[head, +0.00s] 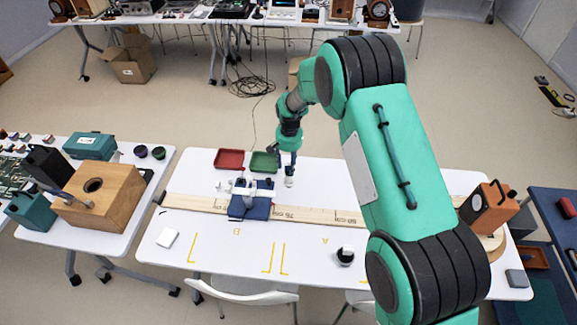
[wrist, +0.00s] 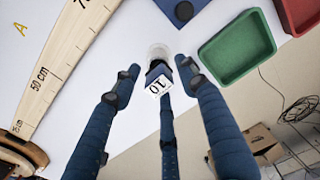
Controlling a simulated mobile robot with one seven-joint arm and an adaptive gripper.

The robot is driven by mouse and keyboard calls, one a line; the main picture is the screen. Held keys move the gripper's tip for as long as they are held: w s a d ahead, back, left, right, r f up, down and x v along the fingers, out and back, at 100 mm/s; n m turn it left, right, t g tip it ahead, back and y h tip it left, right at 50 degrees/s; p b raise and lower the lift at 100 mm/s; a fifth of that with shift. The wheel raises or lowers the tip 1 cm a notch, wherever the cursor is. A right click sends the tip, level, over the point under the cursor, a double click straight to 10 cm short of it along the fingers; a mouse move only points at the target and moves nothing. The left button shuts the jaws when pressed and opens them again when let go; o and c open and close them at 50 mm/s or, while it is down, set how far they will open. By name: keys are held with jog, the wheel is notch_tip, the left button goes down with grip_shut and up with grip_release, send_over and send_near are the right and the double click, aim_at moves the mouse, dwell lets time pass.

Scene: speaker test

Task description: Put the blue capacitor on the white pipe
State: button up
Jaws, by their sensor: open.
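My gripper (head: 289,158) is above the white table behind the wooden rail, with dark blue fingers pointing down. In the wrist view its fingers (wrist: 159,66) are spread apart. Between them is a small block with a white face marked "10" and a blue side, which looks like the blue capacitor (wrist: 158,84). A pale round piece, likely the white pipe (wrist: 159,50), shows just beyond the block; the white pipe also shows upright under my gripper in the head view (head: 289,180). The block overlaps the pipe in view; I cannot tell whether it rests on it.
A green tray (wrist: 233,46) and a red tray (head: 229,159) lie close by at the table's back edge. A wooden ruler rail (head: 305,214) crosses the table, with a blue stand (head: 249,206) on it. The front table area is mostly clear.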

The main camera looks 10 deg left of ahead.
notch_tip(320, 180, up, 11)
jog(key=p, duration=0.1)
jog(key=shift+r, duration=0.15)
jog(key=shift+d, duration=0.1)
dwell(0.7)
notch_tip(320, 180, up, 16)
jog(key=r+t, duration=0.1)
send_over(289, 163)
jog(key=s+d, duration=0.6)
jog(key=d, duration=0.3)
jog(key=s+d+r+t, duration=0.2)
jog(key=s+d+r, duration=0.7)
jog(key=s+r, duration=0.15)
jog(key=s+d+r+t, duration=0.1)
jog(key=s+d, duration=0.3)
jog(key=s, duration=0.5)
jog(key=s+d+r, duration=0.2)
jog(key=s+d, duration=0.2)
jog(key=s, duration=0.5)
jog(key=s+d+r+t, duration=0.1)
jog(key=s+d, duration=0.3)
jog(key=s, duration=0.6)
jog(key=shift+r+t, duration=0.3)
jog(key=shift+r, duration=0.35)
